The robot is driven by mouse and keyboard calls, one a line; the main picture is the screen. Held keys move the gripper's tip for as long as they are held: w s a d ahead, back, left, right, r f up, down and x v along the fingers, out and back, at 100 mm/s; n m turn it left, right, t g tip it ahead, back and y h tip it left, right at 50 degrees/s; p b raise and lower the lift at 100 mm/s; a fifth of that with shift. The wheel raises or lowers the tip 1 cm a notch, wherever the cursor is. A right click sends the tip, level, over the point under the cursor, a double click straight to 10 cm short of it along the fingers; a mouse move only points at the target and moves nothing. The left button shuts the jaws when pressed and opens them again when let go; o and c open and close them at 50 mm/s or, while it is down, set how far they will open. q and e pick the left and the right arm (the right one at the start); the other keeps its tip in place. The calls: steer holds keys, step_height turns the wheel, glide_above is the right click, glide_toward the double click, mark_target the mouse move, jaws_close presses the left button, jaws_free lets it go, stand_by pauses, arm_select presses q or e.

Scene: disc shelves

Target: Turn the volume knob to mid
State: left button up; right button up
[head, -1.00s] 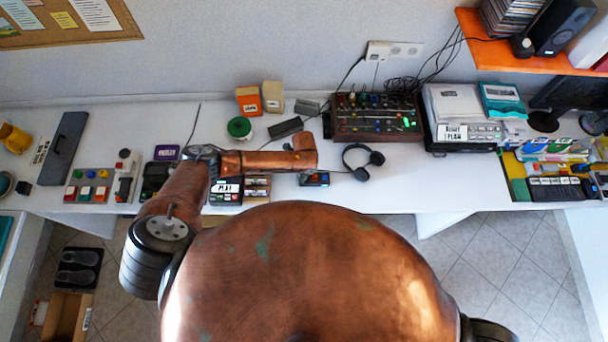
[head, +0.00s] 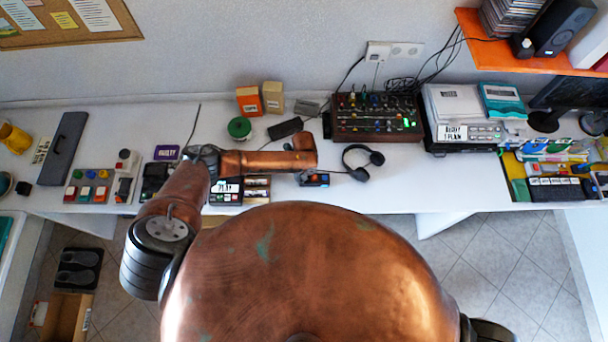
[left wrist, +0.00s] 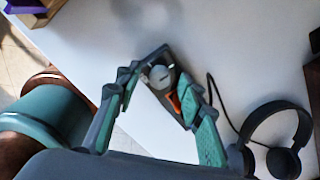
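A small dark device (head: 314,179) lies near the table's front edge, below my left forearm in the head view. In the left wrist view the device (left wrist: 176,98) shows a round pale knob (left wrist: 160,77) and an orange part. My left gripper (left wrist: 158,82) is open, with its teal-padded fingers on either side of the knob. A gap shows between the fingers; whether a fingertip touches the knob cannot be told. In the head view my left forearm hides most of this gripper. My right gripper is not in view.
Black headphones (head: 362,160) lie right of the device, with a cable beside it. A mixer-like box (head: 376,118) with several knobs stands behind. Small boxes (head: 257,188) lie to the left. White table is free right of the headphones.

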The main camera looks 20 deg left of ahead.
mark_target(304, 176)
arm_select(q)
steer(key=shift+r, duration=0.1)
step_height(304, 176, up, 12)
stand_by(0.5)
stand_by(0.4)
